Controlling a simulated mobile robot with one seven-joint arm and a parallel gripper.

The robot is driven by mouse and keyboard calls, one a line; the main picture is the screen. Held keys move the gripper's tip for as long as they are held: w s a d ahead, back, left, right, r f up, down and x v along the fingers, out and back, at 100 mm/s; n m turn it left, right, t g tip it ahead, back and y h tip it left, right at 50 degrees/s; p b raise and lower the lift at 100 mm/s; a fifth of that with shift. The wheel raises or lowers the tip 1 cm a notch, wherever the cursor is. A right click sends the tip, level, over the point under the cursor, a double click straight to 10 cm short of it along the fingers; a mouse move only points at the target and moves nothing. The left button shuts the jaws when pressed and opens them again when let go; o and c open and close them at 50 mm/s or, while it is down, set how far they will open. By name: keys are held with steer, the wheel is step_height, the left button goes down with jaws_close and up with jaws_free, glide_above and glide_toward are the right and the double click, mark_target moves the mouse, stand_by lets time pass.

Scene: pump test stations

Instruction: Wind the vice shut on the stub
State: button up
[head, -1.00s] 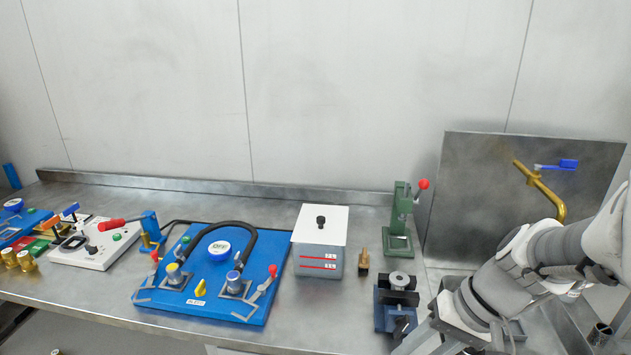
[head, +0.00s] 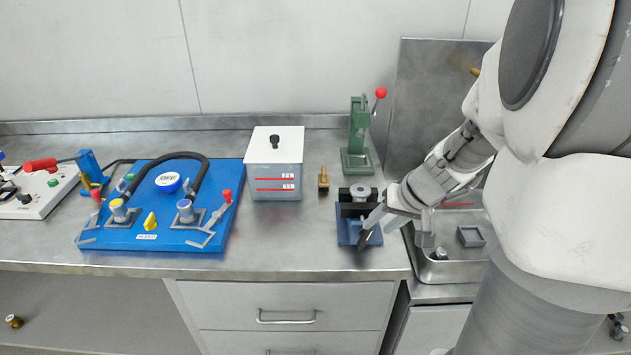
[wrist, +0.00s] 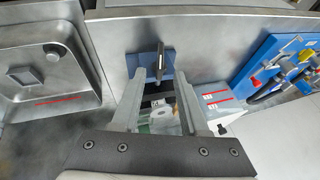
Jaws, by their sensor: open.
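The vice (head: 346,238) has a blue base and dark jaws, and stands near the bench's front edge. The stub (head: 360,190), a grey metal piece with a round top, stands upright at its jaws. Whether the jaws touch the stub I cannot tell. The vice's dark handle (wrist: 159,62) shows in the wrist view at the front of the blue base. My gripper (wrist: 158,84) is open, its two fingers on either side of the handle's line of view; contact is not visible. In the head view my gripper (head: 386,222) is at the vice's right front, partly hiding it.
A grey tank (head: 277,184) with a white lid and a small brass fitting (head: 323,180) stand left of the vice. A green press (head: 357,150) with a red knob is behind it. A metal sink (head: 450,270) is at right. A blue pump board (head: 130,240) lies further left.

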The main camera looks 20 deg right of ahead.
mark_target(372, 231)
steer(key=b+x, duration=0.3)
steer(key=x, duration=0.4)
steer(key=shift+w+f, duration=0.15)
steer(key=shift+f, duration=0.05)
jaws_close()
